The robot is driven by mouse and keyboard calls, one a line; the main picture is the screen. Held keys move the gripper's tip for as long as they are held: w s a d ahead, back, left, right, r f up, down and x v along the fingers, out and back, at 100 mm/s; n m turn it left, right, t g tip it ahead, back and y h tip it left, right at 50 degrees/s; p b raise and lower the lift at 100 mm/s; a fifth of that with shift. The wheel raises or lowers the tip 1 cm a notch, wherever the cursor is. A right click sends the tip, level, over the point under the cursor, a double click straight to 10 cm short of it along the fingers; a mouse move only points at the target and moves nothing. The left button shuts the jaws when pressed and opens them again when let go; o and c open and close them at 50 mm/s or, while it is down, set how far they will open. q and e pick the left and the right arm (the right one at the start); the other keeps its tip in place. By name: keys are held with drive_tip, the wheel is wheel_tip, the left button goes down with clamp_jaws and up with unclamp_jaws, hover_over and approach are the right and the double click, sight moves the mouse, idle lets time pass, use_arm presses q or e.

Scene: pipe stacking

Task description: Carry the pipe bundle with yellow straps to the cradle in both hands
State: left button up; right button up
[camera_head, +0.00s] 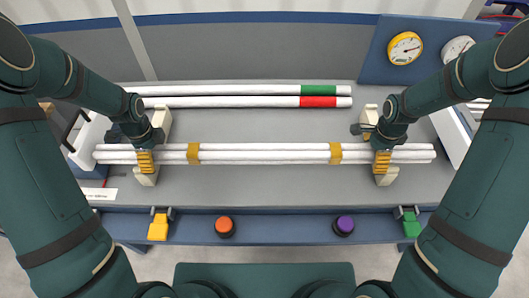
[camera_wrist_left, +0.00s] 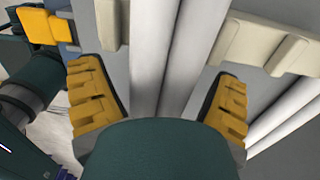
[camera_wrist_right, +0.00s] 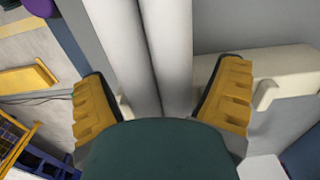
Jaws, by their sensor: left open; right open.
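The pipe bundle (camera_head: 265,153) is white with two yellow straps (camera_head: 193,153) (camera_head: 335,153). It lies level, left to right, across the cream cradle supports, left (camera_head: 147,177) and right (camera_head: 387,177). My left gripper (camera_head: 145,161) is open over the bundle's left part. In the left wrist view its fingers (camera_wrist_left: 162,102) stand apart on either side of the white pipes (camera_wrist_left: 165,50). My right gripper (camera_head: 382,162) is open over the right part. In the right wrist view its fingers (camera_wrist_right: 162,98) also straddle the pipes (camera_wrist_right: 163,50) with gaps. The grippers hide the bundle where it crosses the supports.
Behind lie a green-banded pipe (camera_head: 230,90) and a red-banded pipe (camera_head: 235,102). Gauges (camera_head: 404,48) stand at the back right. An orange button (camera_head: 225,226) and a purple button (camera_head: 344,225) sit on the front rail. The grey bench (camera_head: 265,185) is clear in front of the bundle.

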use_arm(q)
drive_tip(key=c, duration=1.4)
use_arm(e)
drive_tip(key=c, duration=1.4)
use_arm(q)
drive_tip(key=shift+o, duration=0.2)
use_arm(e)
drive_tip(key=shift+o, duration=0.2)
use_arm(q)
drive_tip(key=shift+r, duration=0.15)
use_arm(e)
drive_tip(key=shift+r, duration=0.2)
